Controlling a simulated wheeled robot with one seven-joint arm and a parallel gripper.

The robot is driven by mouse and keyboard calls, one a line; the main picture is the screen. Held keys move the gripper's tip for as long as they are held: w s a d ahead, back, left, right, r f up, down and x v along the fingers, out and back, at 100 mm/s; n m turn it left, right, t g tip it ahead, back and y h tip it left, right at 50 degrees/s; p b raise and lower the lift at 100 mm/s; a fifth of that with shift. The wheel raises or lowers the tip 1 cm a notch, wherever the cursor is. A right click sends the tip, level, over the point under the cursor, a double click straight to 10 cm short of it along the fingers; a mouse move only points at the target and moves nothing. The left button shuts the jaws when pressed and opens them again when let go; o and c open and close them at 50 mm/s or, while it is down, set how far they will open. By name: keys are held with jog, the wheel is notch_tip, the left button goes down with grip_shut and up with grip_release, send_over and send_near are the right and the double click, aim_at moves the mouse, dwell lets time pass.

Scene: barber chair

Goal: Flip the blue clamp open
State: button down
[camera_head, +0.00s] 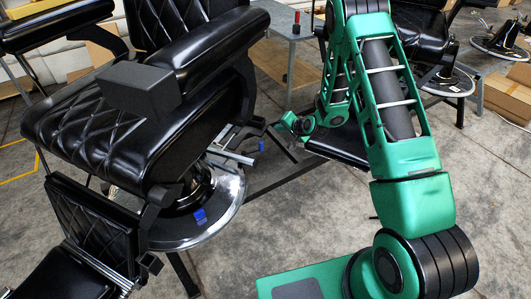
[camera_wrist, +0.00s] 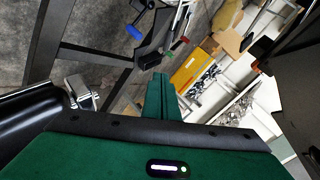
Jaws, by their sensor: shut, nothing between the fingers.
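Two small blue pieces show in the head view. One blue piece (camera_head: 200,216) is at the front rim of the barber chair's round metal base. The other blue piece (camera_head: 261,146) is by the metal bars right of the chair's column. I cannot tell which is the blue clamp. In the wrist view a blue handle (camera_wrist: 134,32) sits by a dark frame bar, beyond my fingertips and apart from them. My gripper (camera_wrist: 160,76) is shut and empty, its green fingers together. In the head view it is small, near the chair's right side, and its fingertips are hard to make out.
The black barber chair (camera_head: 110,130) fills the left, with its footrest (camera_head: 95,225) in front. Dark floor-frame bars (camera_head: 285,178) run right of the base. A grey table (camera_head: 290,25) stands behind. More chairs and cardboard boxes (camera_head: 508,95) are at the right. Concrete floor lies open in front.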

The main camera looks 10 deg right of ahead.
jog(key=a+f+m+t, duration=0.2)
jog(key=a+f+m, duration=0.15)
jog(key=f, duration=0.75)
jog(key=m+t+h, duration=0.2)
jog(key=m, duration=0.2)
send_near(262, 148)
jog(key=x, duration=0.5)
jog(key=shift+f, duration=0.1)
jog(key=shift+w+a, duration=0.1)
jog(key=shift+w, duration=0.55)
